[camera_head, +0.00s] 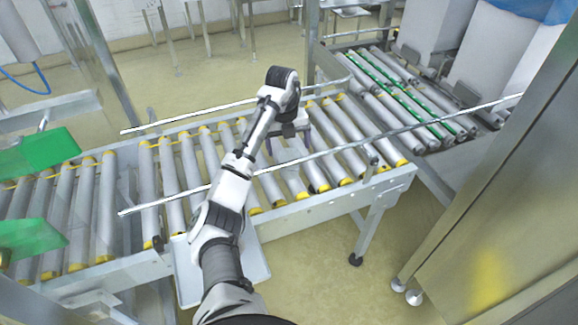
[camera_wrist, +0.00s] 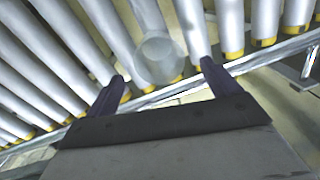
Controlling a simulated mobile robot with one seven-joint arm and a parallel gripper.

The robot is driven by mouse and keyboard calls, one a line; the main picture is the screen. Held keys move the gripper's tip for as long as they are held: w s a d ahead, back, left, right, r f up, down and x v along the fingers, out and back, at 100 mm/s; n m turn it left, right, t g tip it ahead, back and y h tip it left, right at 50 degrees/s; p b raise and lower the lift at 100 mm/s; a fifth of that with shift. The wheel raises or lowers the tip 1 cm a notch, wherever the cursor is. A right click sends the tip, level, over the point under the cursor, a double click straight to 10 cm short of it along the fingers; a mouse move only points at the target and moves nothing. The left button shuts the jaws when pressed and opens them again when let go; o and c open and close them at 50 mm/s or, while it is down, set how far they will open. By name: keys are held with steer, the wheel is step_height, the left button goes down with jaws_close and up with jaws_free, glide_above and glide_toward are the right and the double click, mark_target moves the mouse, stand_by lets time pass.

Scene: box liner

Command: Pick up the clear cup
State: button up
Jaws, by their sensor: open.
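The clear cup (camera_wrist: 159,60) shows in the wrist view as a round, see-through shape over the conveyor rollers, with its circular rim facing the camera. My gripper (camera_wrist: 163,72) is open, with one dark purple finger on either side of the cup in the picture. I see a gap between the cup and each finger. I cannot tell how far beyond the fingertips the cup is. In the head view my gripper (camera_head: 291,134) hangs over the roller conveyor, partly hidden by my arm. I cannot clearly make out the cup there.
The roller conveyor (camera_head: 318,196) has grey rollers with yellow ends and thin guide rails (camera_head: 400,130) along both sides. A second conveyor (camera_head: 385,85) with green strips joins at the back right. A large metal cabinet (camera_head: 510,190) stands at the right. Floor is open in front.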

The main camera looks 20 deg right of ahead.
mark_target(289, 158)
steer(key=shift+s+d+f+p, duration=0.1)
steer(key=shift+f+p, duration=0.35)
steer(key=shift+f, duration=1)
steer(key=shift+s+d+f+p, duration=0.1)
steer(key=shift+f+p, duration=0.35)
steer(key=shift+f, duration=1)
steer(key=c, duration=1)
steer(key=shift+r, duration=0.1)
steer(key=shift+c, duration=0.2)
